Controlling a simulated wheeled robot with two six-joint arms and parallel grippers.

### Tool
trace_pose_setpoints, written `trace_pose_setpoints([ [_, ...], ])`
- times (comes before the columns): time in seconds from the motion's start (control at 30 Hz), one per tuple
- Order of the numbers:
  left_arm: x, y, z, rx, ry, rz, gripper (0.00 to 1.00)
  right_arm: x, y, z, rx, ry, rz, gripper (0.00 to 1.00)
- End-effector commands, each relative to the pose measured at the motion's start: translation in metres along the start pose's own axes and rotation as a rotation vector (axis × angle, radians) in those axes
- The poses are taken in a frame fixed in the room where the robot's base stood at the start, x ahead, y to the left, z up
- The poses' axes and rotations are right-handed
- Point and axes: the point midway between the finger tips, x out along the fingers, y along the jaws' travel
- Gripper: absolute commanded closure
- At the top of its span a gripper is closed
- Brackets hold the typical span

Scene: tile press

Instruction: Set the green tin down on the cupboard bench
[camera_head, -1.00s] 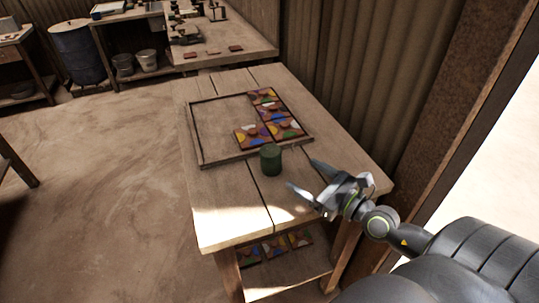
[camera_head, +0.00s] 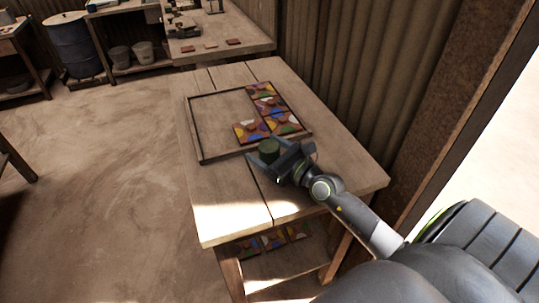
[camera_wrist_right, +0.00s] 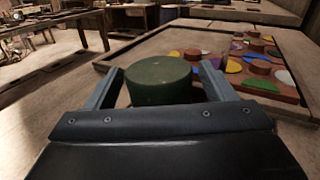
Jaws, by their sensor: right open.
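The green tin (camera_head: 268,147) stands upright on the wooden table (camera_head: 225,205), just in front of the framed tray. It also shows in the right wrist view (camera_wrist_right: 158,80), between the two fingers. My right gripper (camera_head: 263,156) is open, with one finger on each side of the tin. The right finger looks very close to the tin; I cannot tell whether it touches. The tin's lower part is partly hidden by the gripper. My left gripper is not in view. Which surface is the cupboard bench, I cannot tell.
A wooden frame (camera_head: 202,140) with several colourful tiles (camera_head: 267,108) lies behind the tin. More tiles (camera_head: 272,241) lie on the shelf below. A bench (camera_head: 250,42) with small items stands at the back. A corrugated wall (camera_head: 330,80) borders the table's right side.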

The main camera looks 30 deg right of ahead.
Motion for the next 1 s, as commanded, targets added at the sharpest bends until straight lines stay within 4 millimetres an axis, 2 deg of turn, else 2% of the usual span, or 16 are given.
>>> trace_pose_setpoints([
  [0.1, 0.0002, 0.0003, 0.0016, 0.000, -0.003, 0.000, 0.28, 0.0102, 0.0000, 0.0001, 0.000, 0.000, 0.000, 0.23],
  [0.37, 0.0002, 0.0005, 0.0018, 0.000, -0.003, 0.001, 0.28, 0.0117, 0.0001, -0.0001, -0.001, 0.001, 0.000, 0.23],
  [0.77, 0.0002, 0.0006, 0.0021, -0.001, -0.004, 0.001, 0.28, 0.0114, -0.0001, 0.0000, -0.001, 0.001, 0.000, 0.76],
  [0.8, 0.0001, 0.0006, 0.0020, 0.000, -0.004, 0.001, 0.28, 0.0116, 0.0000, 0.0008, -0.001, -0.001, 0.000, 0.79],
  [1.0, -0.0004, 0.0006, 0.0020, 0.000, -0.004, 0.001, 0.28, 0.0115, -0.0001, 0.0013, -0.001, -0.001, 0.000, 0.79],
])
